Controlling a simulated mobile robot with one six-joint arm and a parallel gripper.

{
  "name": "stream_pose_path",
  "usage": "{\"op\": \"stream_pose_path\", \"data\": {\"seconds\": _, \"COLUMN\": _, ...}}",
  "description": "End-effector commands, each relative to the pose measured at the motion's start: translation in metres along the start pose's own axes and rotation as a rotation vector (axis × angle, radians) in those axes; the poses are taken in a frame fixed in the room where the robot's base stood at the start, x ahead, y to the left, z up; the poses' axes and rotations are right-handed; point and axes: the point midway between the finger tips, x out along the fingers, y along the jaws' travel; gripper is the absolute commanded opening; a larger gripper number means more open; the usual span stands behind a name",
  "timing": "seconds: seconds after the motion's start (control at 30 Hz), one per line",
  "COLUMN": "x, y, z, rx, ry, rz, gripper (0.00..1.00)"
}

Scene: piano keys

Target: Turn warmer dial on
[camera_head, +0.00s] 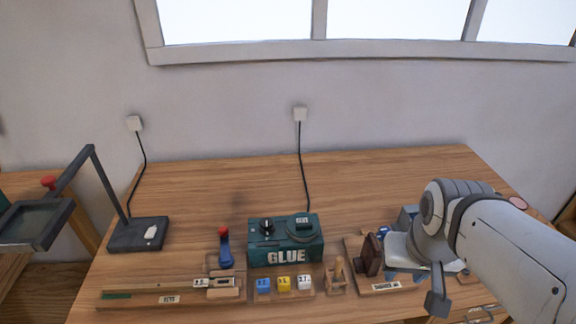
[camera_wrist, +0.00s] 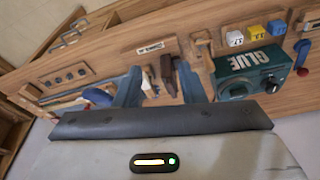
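A green box marked GLUE (camera_head: 286,257) stands on the wooden table, left of my gripper in the head view. A black dial (camera_head: 267,226) with a small white mark sits on its top left. A round plate with a small labelled block (camera_head: 303,224) is on its top right. In the wrist view the glue box (camera_wrist: 236,68) is at the right, with the black dial (camera_wrist: 302,71) at its far right end. My gripper (camera_wrist: 160,82) has its blue fingers spread, with nothing seen held; it is over the table's right part, apart from the dial.
A brown wooden fixture (camera_head: 370,257) stands between the box and my gripper. Blue, yellow and white cubes (camera_head: 284,284) sit before the box. A blue lever with a red tip (camera_head: 225,247) stands left of it, and a dark lamp stand (camera_head: 138,234) farther left. The table behind is clear.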

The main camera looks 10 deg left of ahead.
Motion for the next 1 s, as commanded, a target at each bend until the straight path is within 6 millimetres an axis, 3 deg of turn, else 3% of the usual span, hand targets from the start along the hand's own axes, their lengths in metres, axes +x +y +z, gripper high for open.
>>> {"op": "stream_pose_path", "data": {"seconds": 0.1, "x": 0.000, "y": 0.000, "z": 0.000, "rx": 0.000, "ry": 0.000, "rz": 0.000, "gripper": 0.38}}
{"op": "stream_pose_path", "data": {"seconds": 0.27, "x": -0.002, "y": 0.001, "z": -0.011, "rx": -0.086, "ry": -0.009, "rz": -0.006, "gripper": 0.51}}
{"op": "stream_pose_path", "data": {"seconds": 0.33, "x": -0.004, "y": 0.005, "z": -0.026, "rx": -0.202, "ry": -0.019, "rz": -0.016, "gripper": 0.56}}
{"op": "stream_pose_path", "data": {"seconds": 0.43, "x": -0.005, "y": -0.015, "z": -0.057, "rx": -0.464, "ry": -0.043, "rz": -0.036, "gripper": 0.56}}
{"op": "stream_pose_path", "data": {"seconds": 0.57, "x": -0.001, "y": -0.058, "z": -0.103, "rx": -0.906, "ry": -0.069, "rz": -0.074, "gripper": 0.56}}
{"op": "stream_pose_path", "data": {"seconds": 0.7, "x": 0.014, "y": -0.116, "z": -0.144, "rx": -1.392, "ry": -0.090, "rz": -0.126, "gripper": 0.56}}
{"op": "stream_pose_path", "data": {"seconds": 0.83, "x": 0.035, "y": -0.175, "z": -0.171, "rx": -1.825, "ry": -0.098, "rz": -0.182, "gripper": 0.56}}
{"op": "stream_pose_path", "data": {"seconds": 1.0, "x": 0.062, "y": -0.241, "z": -0.184, "rx": -2.273, "ry": -0.094, "rz": -0.251, "gripper": 0.56}}
